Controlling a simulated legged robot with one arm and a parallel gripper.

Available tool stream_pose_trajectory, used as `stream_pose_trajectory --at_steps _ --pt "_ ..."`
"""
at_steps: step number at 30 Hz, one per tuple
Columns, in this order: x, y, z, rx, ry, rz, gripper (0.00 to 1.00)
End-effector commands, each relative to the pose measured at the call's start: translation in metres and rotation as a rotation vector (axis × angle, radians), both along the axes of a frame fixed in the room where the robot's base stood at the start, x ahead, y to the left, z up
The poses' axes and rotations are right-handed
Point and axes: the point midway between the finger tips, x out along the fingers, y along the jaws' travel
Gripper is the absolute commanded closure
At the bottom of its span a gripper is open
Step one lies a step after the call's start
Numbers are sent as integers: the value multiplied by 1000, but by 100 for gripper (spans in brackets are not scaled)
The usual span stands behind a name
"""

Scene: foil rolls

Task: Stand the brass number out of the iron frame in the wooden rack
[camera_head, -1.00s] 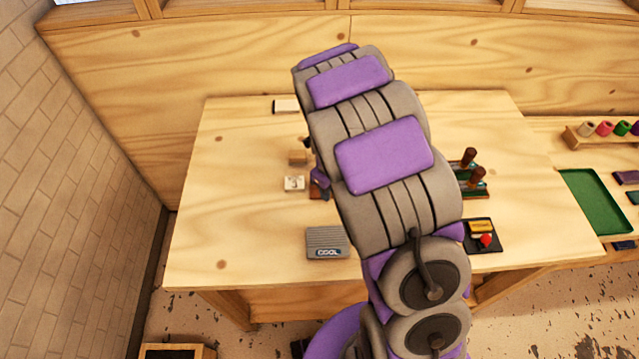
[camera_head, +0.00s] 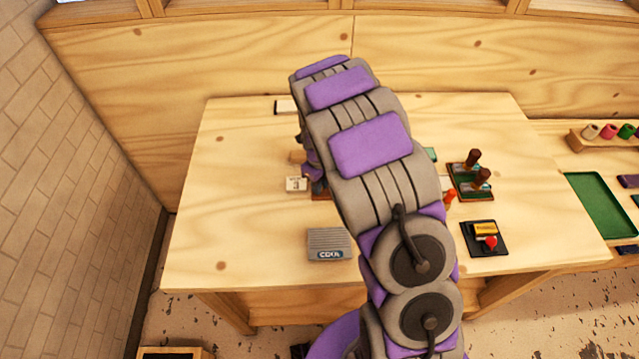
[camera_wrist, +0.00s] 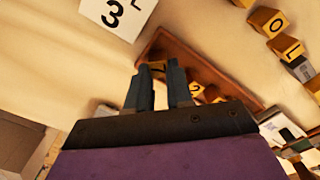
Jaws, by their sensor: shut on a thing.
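My gripper (camera_wrist: 158,72) is shut on a small yellow brass number (camera_wrist: 156,67), seen between the fingertips in the wrist view. Its digit is not clear. The gripper is over the reddish-brown wooden rack (camera_wrist: 180,47), and I cannot tell whether the number touches it. Another brass piece (camera_wrist: 196,90) shows just right of the fingers at the rack. A white card with a black 3 (camera_wrist: 113,14) lies beside the rack; it also shows in the head view (camera_head: 296,184). My arm hides most of the rack in the head view. I cannot make out the iron frame.
Yellow lettered blocks (camera_wrist: 287,47) stand right of the rack in the wrist view. In the head view a grey box marked COOL (camera_head: 328,243) lies nearer me. A black tray (camera_head: 484,250) and a stand with dark-handled tools (camera_head: 468,190) are at right. The table's left side is clear.

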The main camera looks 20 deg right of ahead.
Motion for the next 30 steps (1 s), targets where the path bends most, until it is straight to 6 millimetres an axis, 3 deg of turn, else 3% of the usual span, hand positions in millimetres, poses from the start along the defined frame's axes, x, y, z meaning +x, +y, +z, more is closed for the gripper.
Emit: stream_pose_trajectory --at_steps 4,5,8,20,26,30 --pt "0 -2 -2 2 1 -1 100" --pt "0 -1 -2 2 1 -1 78" --pt "0 0 -2 -1 1 -1 69" --pt "1 1 5 -1 -2 -1 69" --pt "1 0 31 0 -2 -1 69" --pt "2 0 60 -2 -6 0 69"
